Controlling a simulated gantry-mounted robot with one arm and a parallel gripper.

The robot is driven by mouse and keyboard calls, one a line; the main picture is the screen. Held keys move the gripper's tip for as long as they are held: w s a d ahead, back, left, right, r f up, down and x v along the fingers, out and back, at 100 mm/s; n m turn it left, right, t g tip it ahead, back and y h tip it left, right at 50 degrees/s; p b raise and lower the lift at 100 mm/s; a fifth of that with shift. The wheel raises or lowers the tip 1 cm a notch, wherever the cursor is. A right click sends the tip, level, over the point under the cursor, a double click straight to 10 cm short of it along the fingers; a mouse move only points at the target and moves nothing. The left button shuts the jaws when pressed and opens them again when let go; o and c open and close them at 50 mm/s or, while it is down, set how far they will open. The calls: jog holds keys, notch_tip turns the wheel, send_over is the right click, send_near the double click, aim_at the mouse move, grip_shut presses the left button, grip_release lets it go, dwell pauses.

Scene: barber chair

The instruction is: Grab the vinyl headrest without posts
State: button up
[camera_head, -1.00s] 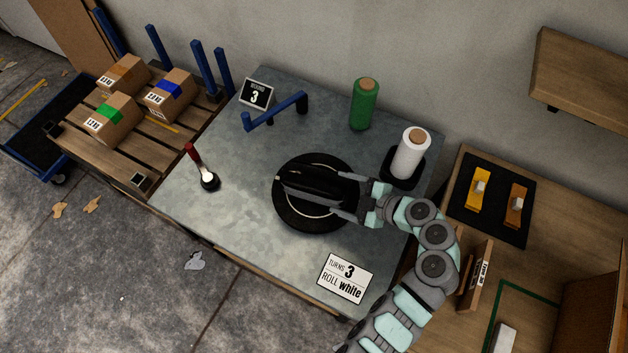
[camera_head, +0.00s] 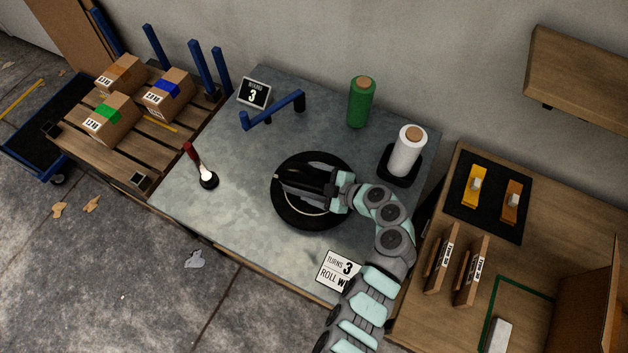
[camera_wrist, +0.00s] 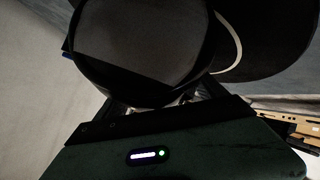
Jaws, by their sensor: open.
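My gripper (camera_head: 288,184) is over the black round turntable (camera_head: 287,214) with its fingers pointing left, and its jaws are open. A dark, rounded block (camera_wrist: 145,45) fills the upper middle of the wrist view, right in front of my gripper. I cannot tell whether it is the vinyl headrest, or whether it has posts. In the head view it blends with the black fingers and turntable, so its outline and any contact with the fingers are unclear.
A white film roll (camera_head: 407,152) and a green roll (camera_head: 361,102) stand behind the turntable. A blue crank (camera_head: 272,112) and a red-handled tool (camera_head: 200,165) are to the left. Boxes (camera_head: 168,94) sit on a pallet. A side table (camera_head: 420,318) is right.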

jog(key=c, duration=1.7)
jog(key=shift+r, duration=0.1)
